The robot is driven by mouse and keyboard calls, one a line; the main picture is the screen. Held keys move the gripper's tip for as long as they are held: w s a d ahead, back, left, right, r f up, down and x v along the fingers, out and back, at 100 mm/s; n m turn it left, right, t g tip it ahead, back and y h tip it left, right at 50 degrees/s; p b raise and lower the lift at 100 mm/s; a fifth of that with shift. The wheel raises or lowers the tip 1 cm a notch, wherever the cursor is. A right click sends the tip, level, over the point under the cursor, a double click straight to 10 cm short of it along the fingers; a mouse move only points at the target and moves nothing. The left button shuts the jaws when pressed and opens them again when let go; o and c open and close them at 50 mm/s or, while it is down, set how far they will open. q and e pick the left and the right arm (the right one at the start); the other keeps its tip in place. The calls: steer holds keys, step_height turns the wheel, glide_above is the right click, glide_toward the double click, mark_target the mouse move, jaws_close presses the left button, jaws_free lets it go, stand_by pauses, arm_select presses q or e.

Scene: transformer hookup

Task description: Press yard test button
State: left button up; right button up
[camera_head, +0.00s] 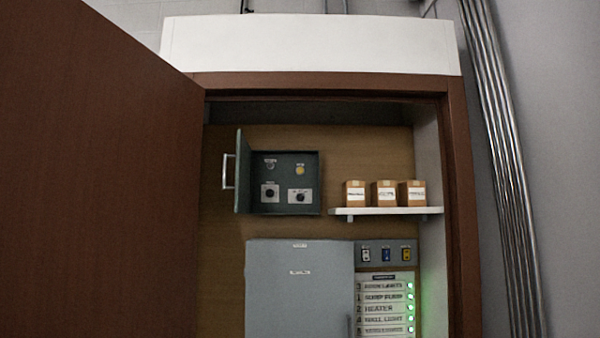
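A small dark green control box (311,181) is mounted on the back wall of an open cabinet. Its door (242,176), with a pale handle, stands open to the left. Inside are a yellow round button or lamp (300,171) at the upper right, a small fitting (270,163) at the upper left, and two dark round controls on pale plates, one at the lower left (270,193) and one at the lower right (299,196). Their labels are too small to read, so I cannot tell which is the yard test button. Neither gripper is in view.
A large brown door (90,170) stands open at the left. A white shelf (388,211) holds three small cartons (384,194). Below are a closed grey panel (299,290), a row of switches (386,254) and a labelled list with green lights (383,300). Metal pipes (500,160) run along the right.

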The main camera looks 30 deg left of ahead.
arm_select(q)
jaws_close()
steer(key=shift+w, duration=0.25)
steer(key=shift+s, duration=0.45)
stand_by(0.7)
